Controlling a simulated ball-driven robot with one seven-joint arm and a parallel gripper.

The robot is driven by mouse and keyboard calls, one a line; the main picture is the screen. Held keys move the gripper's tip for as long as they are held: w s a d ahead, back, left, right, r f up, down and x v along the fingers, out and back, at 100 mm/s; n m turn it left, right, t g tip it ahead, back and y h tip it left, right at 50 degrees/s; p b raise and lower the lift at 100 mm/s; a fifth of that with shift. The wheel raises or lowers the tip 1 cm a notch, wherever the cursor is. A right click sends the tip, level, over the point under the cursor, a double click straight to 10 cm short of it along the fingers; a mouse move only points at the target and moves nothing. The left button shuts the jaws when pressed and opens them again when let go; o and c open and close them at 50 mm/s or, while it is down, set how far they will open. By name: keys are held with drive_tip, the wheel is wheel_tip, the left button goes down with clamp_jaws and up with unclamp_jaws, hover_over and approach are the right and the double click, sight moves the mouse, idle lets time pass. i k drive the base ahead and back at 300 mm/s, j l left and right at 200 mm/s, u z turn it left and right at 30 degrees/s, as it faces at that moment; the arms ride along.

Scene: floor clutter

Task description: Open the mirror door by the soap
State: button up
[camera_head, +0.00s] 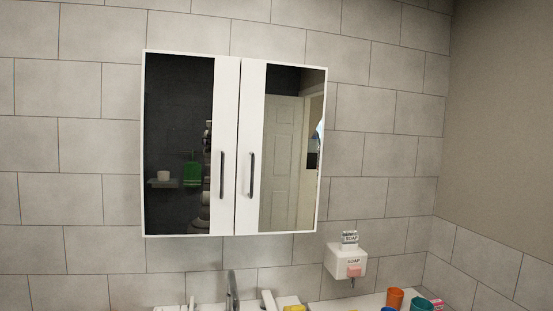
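A white wall cabinet with two mirror doors hangs on the tiled wall. The right mirror door (286,150) is on the side nearer the soap dispenser (345,262) and looks shut. Its dark vertical handle (251,175) is near its left edge. The left mirror door (180,130) also looks shut, with its handle (222,175) near its right edge. The white dispenser, labelled SOAP with a pink front part, is on the wall below and right of the cabinet. My gripper is not directly in view; part of my body seems reflected in the left mirror.
A sink faucet (232,290) and a pale counter lie below the cabinet. An orange cup (394,298) and a teal cup (420,304) stand at lower right. A small SOAP-labelled item (349,238) sits on the dispenser. The wall right of the cabinet is clear.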

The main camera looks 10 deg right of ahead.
sight(282, 113)
drive_tip(key=i+l+u, duration=0.35)
drive_tip(key=i, duration=0.3)
drive_tip(key=i+l+u, duration=0.35)
drive_tip(key=i+l, duration=0.25)
drive_tip(key=i+l+u, duration=0.35)
drive_tip(key=i+l, duration=0.2)
drive_tip(key=l, duration=0.15)
